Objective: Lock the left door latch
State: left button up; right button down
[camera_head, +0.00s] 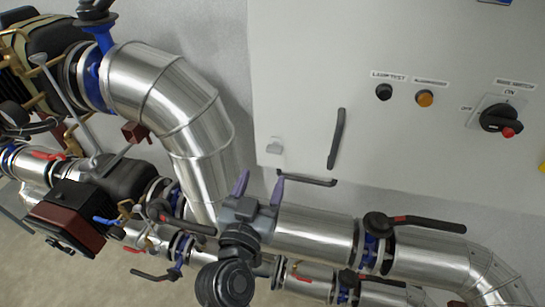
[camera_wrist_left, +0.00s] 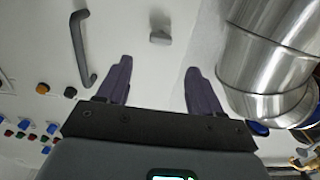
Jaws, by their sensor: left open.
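The left door latch appears to be a small pale grey piece (camera_head: 274,147) near the lower left corner of the grey cabinet door (camera_head: 320,60). It also shows in the wrist view as a grey latch (camera_wrist_left: 160,38), ahead of the gap between my fingers. My left gripper (camera_head: 260,187) is open and empty, below the latch in the head view and apart from it. Its two purple fingers also show in the wrist view, where the gripper (camera_wrist_left: 160,82) points toward the door. Whether the latch is locked I cannot tell. My right gripper is not in view.
A dark door handle (camera_head: 337,138) stands right of the latch, and another dark bar (camera_head: 306,179) lies below it. Large metal pipes (camera_head: 180,105) run left of and below the cabinet, with valves and levers (camera_head: 410,222). Buttons and a rotary switch (camera_head: 500,118) sit at right.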

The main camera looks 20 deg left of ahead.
aim_at(273, 151)
pick_arm(q)
jog(key=w+b, duration=0.1)
jog(key=w, duration=0.1)
jog(key=w+b, duration=0.2)
jog(key=w, duration=0.1)
jog(key=w+a+b, duration=0.1)
jog(key=w+b, duration=0.1)
jog(key=w, duration=0.1)
jog(key=shift+f, duration=0.15)
jog(key=shift+w+a+b, duration=0.1)
jog(key=shift+w+b, duration=0.35)
jog(key=shift+w, duration=0.35)
